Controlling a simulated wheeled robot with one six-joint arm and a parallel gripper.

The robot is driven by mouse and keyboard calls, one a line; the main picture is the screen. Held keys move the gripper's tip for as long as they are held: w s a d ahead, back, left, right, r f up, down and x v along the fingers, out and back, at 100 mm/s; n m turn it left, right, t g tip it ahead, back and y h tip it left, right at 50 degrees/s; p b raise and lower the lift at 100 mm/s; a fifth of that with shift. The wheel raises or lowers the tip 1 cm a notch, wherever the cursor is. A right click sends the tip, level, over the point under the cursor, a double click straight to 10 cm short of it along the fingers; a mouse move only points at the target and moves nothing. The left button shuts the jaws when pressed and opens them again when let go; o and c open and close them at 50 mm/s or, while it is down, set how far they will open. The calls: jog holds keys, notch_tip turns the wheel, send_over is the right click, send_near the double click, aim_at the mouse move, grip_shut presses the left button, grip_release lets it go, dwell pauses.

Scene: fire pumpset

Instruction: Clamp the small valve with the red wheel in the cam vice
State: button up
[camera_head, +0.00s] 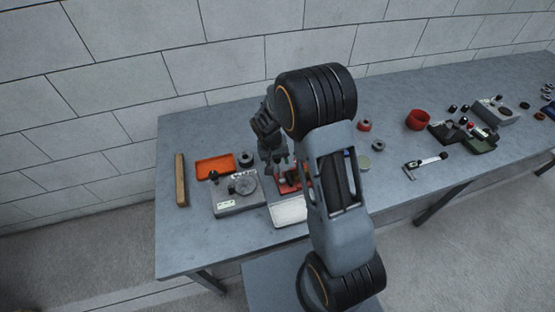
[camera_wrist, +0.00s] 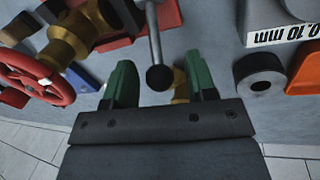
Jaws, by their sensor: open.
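In the wrist view a brass valve body (camera_wrist: 68,42) with a red handwheel (camera_wrist: 35,78) shows at upper left, left of my gripper. It lies against or over red metal (camera_wrist: 165,14), apparently part of the cam vice; whether jaws hold it I cannot tell. A steel lever with a black ball knob (camera_wrist: 160,78) shows between my green fingertips. My gripper (camera_wrist: 161,72) is open, with no grip on the lever visible. Another brass piece shows partly behind the right finger. In the head view the red vice base (camera_head: 290,187) is partly hidden by my arm.
A grey gauge block (camera_head: 238,196), an orange tray (camera_head: 215,166) and a dark ring (camera_head: 246,158) stand left of the vice. A wooden bar (camera_head: 181,180) lies at the left end. A white tray (camera_head: 289,211) is in front. A red bowl (camera_head: 418,120) and caliper (camera_head: 426,164) lie right.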

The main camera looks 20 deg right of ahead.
jog(key=shift+f, duration=0.15)
grip_shut()
dwell(0.4)
